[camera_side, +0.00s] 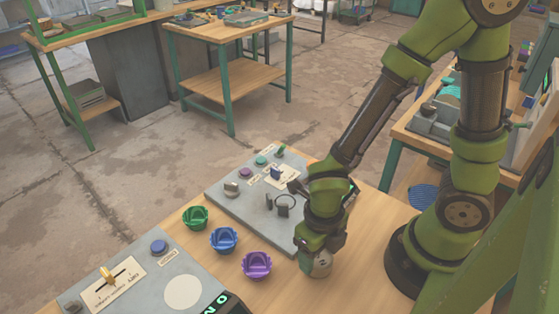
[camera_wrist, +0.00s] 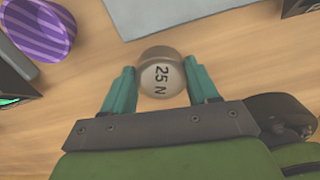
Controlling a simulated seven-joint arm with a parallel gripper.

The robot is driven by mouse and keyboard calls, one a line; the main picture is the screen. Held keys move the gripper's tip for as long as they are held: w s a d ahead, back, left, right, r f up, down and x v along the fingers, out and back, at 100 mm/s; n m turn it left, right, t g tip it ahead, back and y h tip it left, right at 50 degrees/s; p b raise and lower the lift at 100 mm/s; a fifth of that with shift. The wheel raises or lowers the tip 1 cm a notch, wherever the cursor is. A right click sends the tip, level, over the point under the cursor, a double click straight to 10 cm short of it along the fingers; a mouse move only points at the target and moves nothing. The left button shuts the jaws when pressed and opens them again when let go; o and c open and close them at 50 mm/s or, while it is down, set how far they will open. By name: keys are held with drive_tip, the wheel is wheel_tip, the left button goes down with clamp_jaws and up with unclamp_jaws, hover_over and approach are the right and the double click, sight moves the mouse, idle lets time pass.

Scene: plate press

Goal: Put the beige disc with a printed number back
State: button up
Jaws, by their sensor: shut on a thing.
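The beige disc (camera_wrist: 162,77) shows in the wrist view with "25 N" printed on its face. It is between the two teal fingers of my gripper (camera_wrist: 162,88), which are shut on it. In the side view my gripper (camera_side: 318,256) points down at the wooden table, right of the purple bowl. The disc (camera_side: 317,268) shows there below the fingers, low over the table or touching it; I cannot tell which.
Green (camera_side: 195,217), blue (camera_side: 223,239) and purple (camera_side: 256,264) bowls stand in a row left of my gripper. A grey panel (camera_side: 235,205) with knobs lies behind. Another grey panel (camera_side: 150,285) with a slider, a blue button and a pale round plate (camera_side: 184,292) lies front left.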

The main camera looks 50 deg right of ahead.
drive_tip(key=o, duration=1.3)
drive_tip(key=shift+f, duration=0.1)
